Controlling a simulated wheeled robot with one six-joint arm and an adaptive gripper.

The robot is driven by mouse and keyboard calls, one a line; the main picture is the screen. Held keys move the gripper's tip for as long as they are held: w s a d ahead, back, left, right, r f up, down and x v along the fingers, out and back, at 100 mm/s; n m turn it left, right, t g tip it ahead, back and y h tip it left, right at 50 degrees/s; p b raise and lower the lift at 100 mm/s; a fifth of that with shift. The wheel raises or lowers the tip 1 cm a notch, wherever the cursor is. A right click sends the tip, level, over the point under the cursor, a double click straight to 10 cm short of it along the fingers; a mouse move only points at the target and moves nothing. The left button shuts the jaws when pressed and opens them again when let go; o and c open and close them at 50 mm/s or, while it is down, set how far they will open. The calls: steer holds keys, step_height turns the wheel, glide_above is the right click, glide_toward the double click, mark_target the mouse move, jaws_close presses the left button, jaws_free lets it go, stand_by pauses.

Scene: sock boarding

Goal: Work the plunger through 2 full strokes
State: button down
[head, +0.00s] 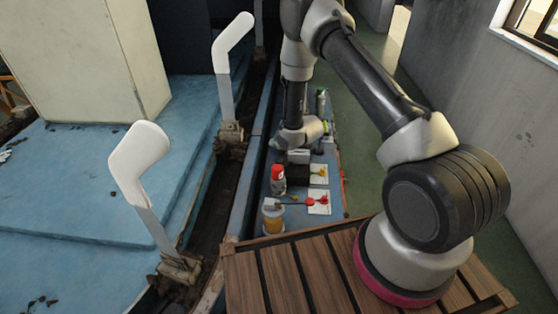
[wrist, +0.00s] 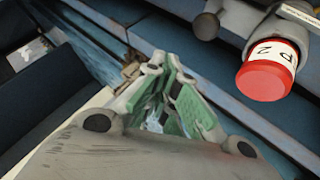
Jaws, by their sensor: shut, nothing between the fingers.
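A red-ended cylinder (wrist: 266,80) with a white band marked "P 2" is at the upper right of the wrist view, against a grey fitting (wrist: 235,18). I cannot tell for sure whether it is the plunger. My gripper (wrist: 160,68) has green inner pads. Its fingers come together at the tips, left of the red end and apart from it, with nothing between them. In the head view my wrist is above the narrow blue bench, and I cannot make out the fingertips there.
The blue bench (head: 332,190) holds a red-and-white can (head: 278,181), an amber jar (head: 273,215), white cards with red and yellow items (head: 318,203) and a green bottle (head: 321,102). Two white sock-shaped forms (head: 139,162) (head: 232,45) stand on metal posts at left. Green floor lies right.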

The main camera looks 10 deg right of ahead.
mark_target(277, 161)
steer(key=shift+f, duration=2.3)
steer(key=shift+f, duration=0.35)
steer(key=shift+f, duration=1.35)
stand_by(0.8)
steer(key=shift+r, duration=1.75)
steer(key=shift+r, duration=2.5)
